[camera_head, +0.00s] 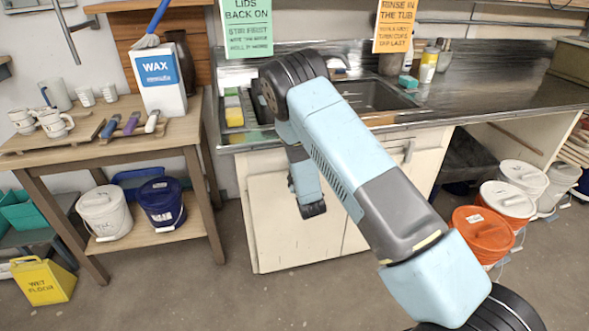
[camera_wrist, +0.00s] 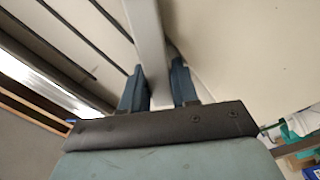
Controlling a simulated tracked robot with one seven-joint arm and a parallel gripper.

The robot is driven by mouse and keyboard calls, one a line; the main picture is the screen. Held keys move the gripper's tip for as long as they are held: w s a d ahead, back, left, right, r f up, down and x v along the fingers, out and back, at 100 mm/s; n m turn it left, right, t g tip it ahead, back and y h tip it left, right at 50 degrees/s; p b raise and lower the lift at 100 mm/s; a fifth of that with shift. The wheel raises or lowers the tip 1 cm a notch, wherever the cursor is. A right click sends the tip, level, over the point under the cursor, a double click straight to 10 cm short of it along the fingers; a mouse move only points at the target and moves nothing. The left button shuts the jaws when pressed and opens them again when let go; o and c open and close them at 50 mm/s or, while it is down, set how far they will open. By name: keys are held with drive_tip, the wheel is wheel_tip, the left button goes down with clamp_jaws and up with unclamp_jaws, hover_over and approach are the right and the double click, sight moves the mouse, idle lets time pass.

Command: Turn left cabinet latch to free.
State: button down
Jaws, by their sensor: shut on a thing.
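The white cabinet (camera_head: 285,235) with two doors stands under the sink counter. In the wrist view, my gripper (camera_wrist: 156,72) has its two blue fingers on either side of a pale grey bar (camera_wrist: 150,40), closed on it. The bar appears to be the left cabinet latch, against the pale cabinet front (camera_wrist: 240,50). In the head view my arm covers the upper middle of the cabinet, so the left latch and my fingertips are hidden there. The latch's exact angle is hard to tell. Another latch or handle (camera_head: 407,150) shows at the upper right of the cabinet.
The metal counter (camera_head: 470,95) overhangs the cabinet. A wooden table (camera_head: 120,150) with mugs and a wax box (camera_head: 157,80) stands left, with white (camera_head: 103,212) and blue (camera_head: 162,202) buckets on its shelf. An orange bucket (camera_head: 483,235) stands right. Floor before the cabinet is clear.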

drive_tip(key=shift+s+a+f, duration=0.15)
drive_tip(key=shift+a, duration=0.1)
drive_tip(key=c, duration=0.9)
unclamp_jaws()
drive_tip(key=shift+c, duration=0.2)
drive_tip(key=shift+d, duration=0.1)
